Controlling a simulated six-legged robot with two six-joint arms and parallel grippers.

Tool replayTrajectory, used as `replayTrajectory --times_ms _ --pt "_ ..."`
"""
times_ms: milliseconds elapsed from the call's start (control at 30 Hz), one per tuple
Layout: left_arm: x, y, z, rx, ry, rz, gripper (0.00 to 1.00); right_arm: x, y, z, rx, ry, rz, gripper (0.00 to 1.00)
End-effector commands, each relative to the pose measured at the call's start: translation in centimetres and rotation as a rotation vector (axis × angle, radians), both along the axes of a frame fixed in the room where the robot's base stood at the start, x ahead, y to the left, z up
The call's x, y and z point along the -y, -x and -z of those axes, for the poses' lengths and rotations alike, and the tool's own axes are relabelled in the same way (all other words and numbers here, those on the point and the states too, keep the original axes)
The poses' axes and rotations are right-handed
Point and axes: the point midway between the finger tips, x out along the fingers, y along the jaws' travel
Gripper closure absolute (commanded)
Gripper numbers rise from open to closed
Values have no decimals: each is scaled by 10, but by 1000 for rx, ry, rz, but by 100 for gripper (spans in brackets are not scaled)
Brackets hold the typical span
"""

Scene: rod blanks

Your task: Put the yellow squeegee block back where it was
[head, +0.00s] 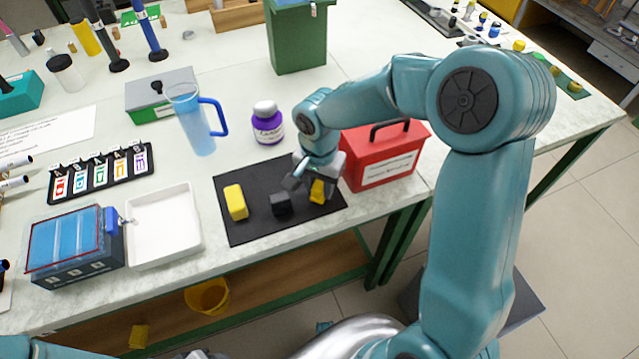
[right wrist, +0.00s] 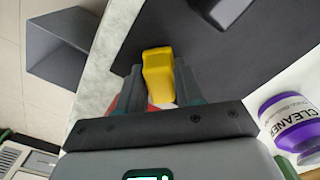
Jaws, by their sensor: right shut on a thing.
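My right gripper (head: 313,178) is at the right part of a black mat (head: 240,230) on the table. It is shut on a yellow block (head: 317,191). In the right wrist view the yellow block (right wrist: 157,72) stands out between the two dark fingers, over or by the mat's edge (right wrist: 205,45). I cannot tell whether it touches the mat. A second yellow block (head: 235,202) lies on the left part of the mat. A dark block (head: 281,205) lies between the two yellow ones. My left gripper is not in view.
A red toolbox (head: 385,165) stands close to the right of the gripper. A purple cleaner bottle (head: 267,127) and a blue-handled jug (head: 190,122) stand behind the mat. A white tray (head: 163,222) is to its left. The table's front edge is close to the mat.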

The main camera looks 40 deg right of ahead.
Motion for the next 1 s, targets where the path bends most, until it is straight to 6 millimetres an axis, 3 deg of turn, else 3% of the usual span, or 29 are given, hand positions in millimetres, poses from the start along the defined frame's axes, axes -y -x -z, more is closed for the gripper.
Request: replayTrajectory --times_ms 167,200,267,300,667,1000 --pt "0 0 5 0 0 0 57 0 0 4 0 0 -1 93" --pt "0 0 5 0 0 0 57 0 0 4 0 0 -1 62" --pt "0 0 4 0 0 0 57 0 0 3 0 0 -1 42" --pt "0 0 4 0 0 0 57 0 0 3 0 0 -1 39" --pt "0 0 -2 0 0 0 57 0 0 -5 1 0 -1 39" --pt "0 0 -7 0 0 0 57 0 -2 -79 6 1 -1 39"
